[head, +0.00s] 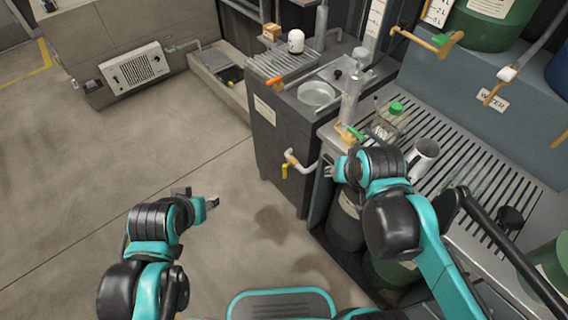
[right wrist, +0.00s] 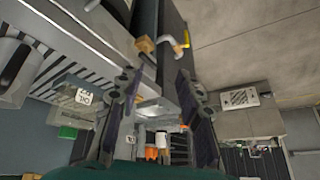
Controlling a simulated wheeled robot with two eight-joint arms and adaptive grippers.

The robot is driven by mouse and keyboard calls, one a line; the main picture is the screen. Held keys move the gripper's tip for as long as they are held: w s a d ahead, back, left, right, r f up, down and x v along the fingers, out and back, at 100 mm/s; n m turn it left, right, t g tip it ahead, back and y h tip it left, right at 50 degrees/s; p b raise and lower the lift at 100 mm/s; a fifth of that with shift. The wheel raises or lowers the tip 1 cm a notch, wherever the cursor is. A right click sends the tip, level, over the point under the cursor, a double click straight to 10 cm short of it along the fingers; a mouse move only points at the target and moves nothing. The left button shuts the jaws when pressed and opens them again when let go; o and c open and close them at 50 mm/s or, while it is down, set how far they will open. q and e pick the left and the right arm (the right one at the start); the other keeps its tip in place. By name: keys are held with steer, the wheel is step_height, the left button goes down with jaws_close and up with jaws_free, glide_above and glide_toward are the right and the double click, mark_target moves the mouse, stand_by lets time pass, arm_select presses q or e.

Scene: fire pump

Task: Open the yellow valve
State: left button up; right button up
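The yellow valve handle (head: 285,171) hangs on a short pale elbow pipe (head: 298,162) on the side of the dark cabinet. In the right wrist view a small yellow piece (right wrist: 187,39) shows beside the pale pipe (right wrist: 174,46), beyond the fingers. My right gripper (head: 331,172) is just right of the valve in the head view, apart from it. Its fingers (right wrist: 158,115) are spread with nothing held between them. My left gripper (head: 203,201) is over the floor, left of the valve; its finger opening is not clear.
The dark cabinet (head: 262,128) stands behind the valve. A slatted bench (head: 470,170) with a bottle (head: 350,100) and a silver mug (head: 421,157) is at the right. Other yellow-handled taps (head: 442,40) are higher up. The floor (head: 110,160) at left is clear.

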steer(key=w+a+f+m+g, duration=0.1)
steer(key=w+a+m+g, duration=0.2)
steer(key=w, duration=0.9)
steer(key=m+g+p, duration=0.2)
steer(key=m, duration=0.4)
glide_above(285, 164)
steer(key=s+d, duration=0.2)
steer(key=d, duration=0.1)
step_height(285, 164, down, 16)
steer(key=f, duration=0.1)
steer(key=a+f, duration=0.1)
steer(key=f, duration=0.3)
steer(key=w+a+f+m, duration=0.1)
steer(key=f, duration=0.4)
steer(key=w+a+f+m+g, duration=0.1)
steer(key=f, duration=0.3)
steer(key=shift+f, duration=0.2)
steer(key=shift+a+f, duration=0.1)
steer(key=shift+f, duration=0.25)
step_height(285, 164, down, 8)
steer(key=b, duration=0.2)
steer(key=shift+r+b, duration=0.15)
steer(key=shift+b, duration=0.2)
jaws_close()
